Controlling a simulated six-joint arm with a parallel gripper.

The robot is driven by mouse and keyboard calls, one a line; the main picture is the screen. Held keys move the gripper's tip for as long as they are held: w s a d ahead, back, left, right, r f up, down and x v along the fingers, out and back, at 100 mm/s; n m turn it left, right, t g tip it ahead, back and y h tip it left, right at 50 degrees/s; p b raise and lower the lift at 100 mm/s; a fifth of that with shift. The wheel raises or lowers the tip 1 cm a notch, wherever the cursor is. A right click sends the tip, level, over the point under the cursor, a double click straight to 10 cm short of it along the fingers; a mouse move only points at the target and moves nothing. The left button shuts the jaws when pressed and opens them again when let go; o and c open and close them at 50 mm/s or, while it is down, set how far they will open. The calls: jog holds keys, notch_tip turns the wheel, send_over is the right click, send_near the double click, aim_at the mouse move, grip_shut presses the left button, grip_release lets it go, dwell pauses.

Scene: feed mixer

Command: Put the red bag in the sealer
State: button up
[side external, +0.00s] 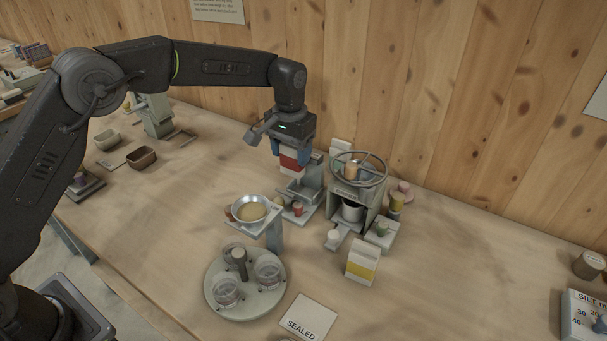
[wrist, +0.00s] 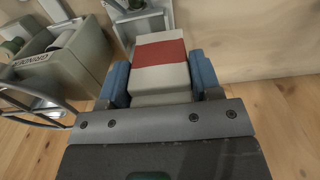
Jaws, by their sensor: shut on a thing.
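The red bag (side external: 292,161) is a white block-shaped bag with a red band. My gripper (side external: 290,147) is shut on it, with blue fingers on both sides, and holds it upright in the air. In the wrist view the bag (wrist: 160,62) sits between the fingers (wrist: 160,85). A grey metal device (side external: 313,183), apparently the sealer, stands just below and behind the bag; no label on it is readable. Part of it shows beyond the bag in the wrist view (wrist: 142,22). The bag hides some of this device, and I cannot tell whether they touch.
A grinder with a handwheel (side external: 358,168) stands close on the right. A yellow-banded bag (side external: 361,262) stands in front of it. A pan (side external: 251,209) on a post and a round carousel with jars (side external: 215,295) are nearer. A SEALED mat (side external: 308,318) lies clear at the front.

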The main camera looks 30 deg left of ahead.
jog(key=shift+w+d+f, duration=0.1)
jog(key=shift+d+f, duration=0.35)
jog(key=shift+f, duration=0.5)
jog(key=shift+w+d+f, duration=0.15)
jog(key=shift+d+f, duration=0.35)
jog(key=shift+f, duration=0.4)
jog(key=shift+w+d+f, duration=0.1)
jog(key=shift+d+f, duration=0.35)
jog(key=shift+f, duration=0.5)
jog(key=shift+f, duration=0.1)
jog(key=shift+f, duration=0.1)
jog(key=o, duration=1)
jog(key=shift+o, duration=0.2)
notch_tip(320, 180, up, 12)
jog(key=shift+r, duration=0.2)
